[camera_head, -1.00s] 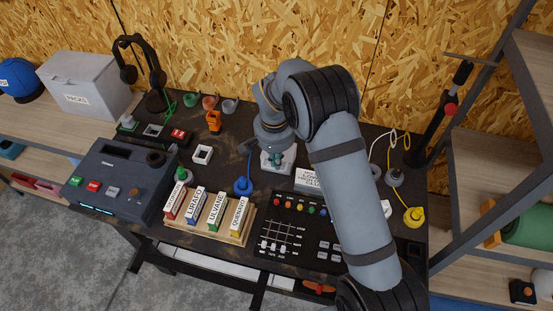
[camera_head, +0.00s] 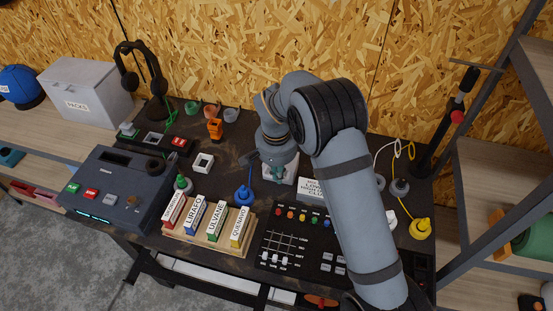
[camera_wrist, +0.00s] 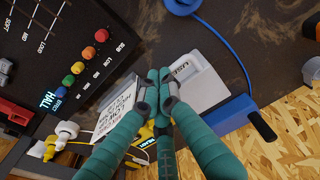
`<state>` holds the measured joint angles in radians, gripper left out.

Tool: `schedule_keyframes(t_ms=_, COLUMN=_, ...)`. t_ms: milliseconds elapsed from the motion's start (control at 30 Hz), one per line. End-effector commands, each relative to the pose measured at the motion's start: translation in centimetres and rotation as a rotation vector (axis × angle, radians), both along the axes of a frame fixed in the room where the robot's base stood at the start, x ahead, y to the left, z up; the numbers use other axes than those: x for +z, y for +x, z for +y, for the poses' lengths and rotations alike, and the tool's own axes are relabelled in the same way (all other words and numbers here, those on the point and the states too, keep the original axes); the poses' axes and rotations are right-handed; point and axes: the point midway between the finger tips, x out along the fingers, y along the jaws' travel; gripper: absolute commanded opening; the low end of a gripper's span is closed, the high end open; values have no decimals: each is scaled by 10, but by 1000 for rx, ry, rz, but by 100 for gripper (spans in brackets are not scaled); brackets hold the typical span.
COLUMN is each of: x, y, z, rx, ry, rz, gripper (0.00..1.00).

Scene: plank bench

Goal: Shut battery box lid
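My gripper (camera_head: 277,162) hangs over the back middle of the bench, in front of a small white box (camera_head: 282,178). In the wrist view my gripper (camera_wrist: 160,85) has teal fingers drawn together at the tips, with nothing seen between them. The white box (camera_wrist: 203,85) lies just beyond and right of the tips, with a small label partly covered by the fingers. A blue block (camera_wrist: 213,117) with a black end stands beside it. I cannot tell whether the tips touch either. No part is plainly marked as the battery box lid.
A grey lidded bin labelled PACKS (camera_head: 86,92) stands at the back left. A printed sign (camera_wrist: 120,120) lies close left of the fingers.

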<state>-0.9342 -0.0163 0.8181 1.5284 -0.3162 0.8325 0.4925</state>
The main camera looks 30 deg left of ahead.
Motion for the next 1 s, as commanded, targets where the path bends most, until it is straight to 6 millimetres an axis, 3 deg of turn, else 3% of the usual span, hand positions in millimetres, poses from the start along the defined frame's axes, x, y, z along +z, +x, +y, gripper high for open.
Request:
schedule_keyframes(t_ms=167, x=43, y=-7, z=-2, rx=-1, ry=8, rz=-6, gripper=0)
schedule_keyframes(t_ms=533, x=112, y=-22, z=-6, rx=-2, ry=10, rz=-7, gripper=0)
schedule_keyframes(t_ms=700, x=128, y=-25, z=-7, rx=-2, ry=8, rz=-6, gripper=0)
schedule_keyframes(t_ms=1000, x=131, y=-26, z=-8, rx=-1, ry=7, rz=-5, gripper=0)
